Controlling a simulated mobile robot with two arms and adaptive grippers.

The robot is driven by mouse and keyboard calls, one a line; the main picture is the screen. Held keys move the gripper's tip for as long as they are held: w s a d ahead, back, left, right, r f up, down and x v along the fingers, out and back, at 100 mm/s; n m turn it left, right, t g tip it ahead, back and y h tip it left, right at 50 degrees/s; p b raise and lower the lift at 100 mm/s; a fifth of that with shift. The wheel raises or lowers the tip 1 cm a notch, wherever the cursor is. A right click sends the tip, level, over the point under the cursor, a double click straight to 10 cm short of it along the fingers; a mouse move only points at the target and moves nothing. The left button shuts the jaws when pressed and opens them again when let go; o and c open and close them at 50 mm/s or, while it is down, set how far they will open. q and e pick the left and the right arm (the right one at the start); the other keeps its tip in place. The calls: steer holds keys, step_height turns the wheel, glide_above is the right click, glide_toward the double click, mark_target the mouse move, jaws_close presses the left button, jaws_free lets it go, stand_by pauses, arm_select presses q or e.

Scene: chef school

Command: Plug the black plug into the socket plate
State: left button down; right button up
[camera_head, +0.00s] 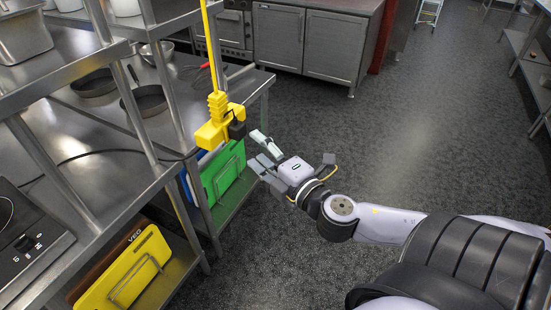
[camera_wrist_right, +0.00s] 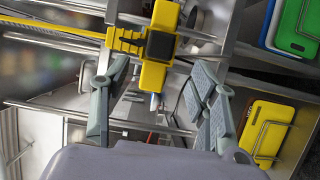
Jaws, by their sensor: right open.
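A yellow socket block (camera_head: 213,130) hangs on a yellow cable beside the steel shelving. A black block (camera_head: 237,129) is at its right side, facing my right gripper (camera_head: 255,150). In the right wrist view the black block (camera_wrist_right: 160,46) is a dark square against the yellow socket block (camera_wrist_right: 153,76), ahead of the fingertips. I cannot tell whether it is the plug or a socket face, or how it is seated. My right gripper (camera_wrist_right: 158,82) is open, with nothing seen between its fingers, short of the block. My left gripper is not in view.
The steel table (camera_head: 105,135) on the left holds black pans (camera_head: 150,100) and a thin dark cable (camera_head: 110,151). Shelf posts stand close to the socket block. Green (camera_head: 222,172) and yellow (camera_head: 128,272) boards stand in racks below. The floor at right is free.

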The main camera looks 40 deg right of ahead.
steer(key=shift+s, duration=2.6)
